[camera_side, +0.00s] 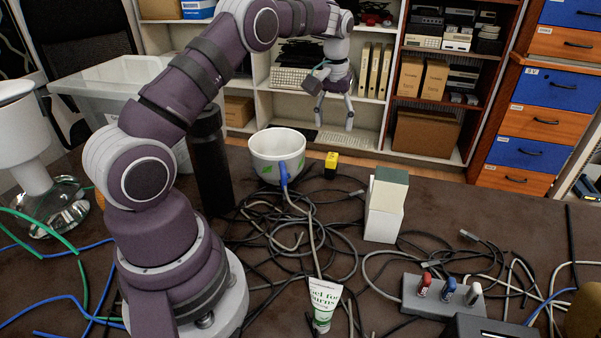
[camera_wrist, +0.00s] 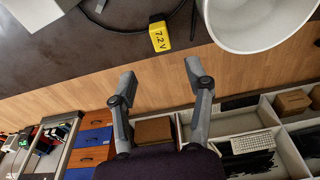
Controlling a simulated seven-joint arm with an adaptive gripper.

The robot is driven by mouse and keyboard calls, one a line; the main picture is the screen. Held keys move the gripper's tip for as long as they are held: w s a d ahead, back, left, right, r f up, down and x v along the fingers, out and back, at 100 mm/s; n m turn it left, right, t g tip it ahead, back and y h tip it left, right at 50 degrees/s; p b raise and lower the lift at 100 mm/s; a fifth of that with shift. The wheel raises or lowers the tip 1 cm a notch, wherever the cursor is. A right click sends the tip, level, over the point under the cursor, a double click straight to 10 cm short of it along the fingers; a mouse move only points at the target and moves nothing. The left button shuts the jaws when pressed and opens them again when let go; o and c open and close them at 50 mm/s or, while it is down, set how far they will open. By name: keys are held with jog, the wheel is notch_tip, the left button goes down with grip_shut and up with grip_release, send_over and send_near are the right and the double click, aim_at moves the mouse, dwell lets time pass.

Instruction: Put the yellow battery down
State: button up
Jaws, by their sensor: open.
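The yellow battery (camera_side: 331,161) with a black end stands on the dark table near its far edge, just right of the white mug. It also shows in the wrist view (camera_wrist: 160,38), where "7.2 V" is readable on its side. My gripper (camera_side: 334,112) is beyond and above the battery in the side view, fingers spread. In the wrist view my gripper (camera_wrist: 159,70) is open and empty, its fingertips apart from the battery, which lies beyond them.
A white mug (camera_side: 277,152) with green marks stands beside the battery. A white box (camera_side: 385,207), tangled cables (camera_side: 300,225), a gel tube (camera_side: 323,303) and a grey block with coloured plugs (camera_side: 443,296) occupy the table. Shelves (camera_side: 432,127) stand behind.

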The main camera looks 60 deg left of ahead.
jog(key=s+d+r+m+t, duration=0.2)
jog(key=s+d+r+m, duration=0.3)
jog(key=d+r, duration=0.45)
jog(key=s+d+f+m+t+h, duration=0.1)
jog(key=s+d+m, duration=0.3)
jog(key=s, duration=0.8)
jog(key=shift+s+d+f+t, duration=0.15)
jog(key=shift+s+d+t, duration=0.25)
jog(key=shift+d+t, duration=0.55)
